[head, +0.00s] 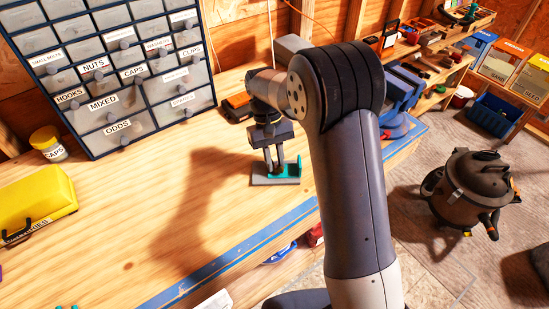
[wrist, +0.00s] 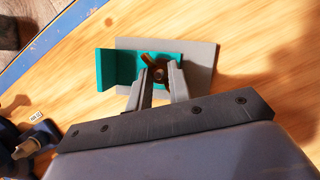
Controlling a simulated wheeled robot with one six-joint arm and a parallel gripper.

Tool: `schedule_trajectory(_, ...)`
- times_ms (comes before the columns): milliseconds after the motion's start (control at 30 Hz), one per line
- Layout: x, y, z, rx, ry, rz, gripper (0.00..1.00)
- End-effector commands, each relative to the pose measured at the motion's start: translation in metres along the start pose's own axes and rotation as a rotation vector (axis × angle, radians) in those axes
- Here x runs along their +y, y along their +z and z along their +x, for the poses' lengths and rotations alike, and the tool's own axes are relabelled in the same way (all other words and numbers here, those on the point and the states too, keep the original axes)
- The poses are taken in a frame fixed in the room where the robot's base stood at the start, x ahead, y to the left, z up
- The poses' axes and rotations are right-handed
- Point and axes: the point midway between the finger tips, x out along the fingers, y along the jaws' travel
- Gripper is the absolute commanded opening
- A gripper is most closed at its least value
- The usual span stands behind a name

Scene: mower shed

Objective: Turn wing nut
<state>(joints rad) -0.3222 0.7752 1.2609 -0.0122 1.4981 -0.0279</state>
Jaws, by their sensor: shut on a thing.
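In the wrist view a brass-brown wing nut (wrist: 148,61) sits over a teal bracket (wrist: 106,69), which rests on a grey base plate (wrist: 204,58). My gripper (wrist: 160,78) comes down over the bracket with its two fingers close together around the wing nut, shut on it. The fingers hide part of the nut. In the head view my gripper (head: 274,172) points down at the teal bracket (head: 290,169) on the grey base (head: 270,180), on the wooden bench. The wing nut cannot be made out there.
A drawer cabinet (head: 110,70) stands at the back left of the bench. A yellow case (head: 38,203) and a yellow-lidded jar (head: 48,142) are at the left. An orange-and-black thing (head: 237,105) lies behind the bracket. The bench's middle (head: 150,220) is clear. A shop vacuum (head: 468,188) stands on the floor.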

Motion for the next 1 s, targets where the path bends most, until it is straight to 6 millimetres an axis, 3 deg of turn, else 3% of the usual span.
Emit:
schedule_trajectory(400, -0.0001, 0.0000, -0.0009, 0.002, -0.003, 0.005, 0.00)
schedule_trajectory(433, -0.0001, 0.0000, -0.0010, 0.002, -0.003, 0.005, 0.21)
schedule_trajectory(667, 0.0000, 0.0000, -0.0005, 0.001, -0.002, 0.004, 0.40)
schedule_trajectory(1000, 0.0000, -0.0005, -0.0055, 0.002, -0.002, 0.004, 0.41)
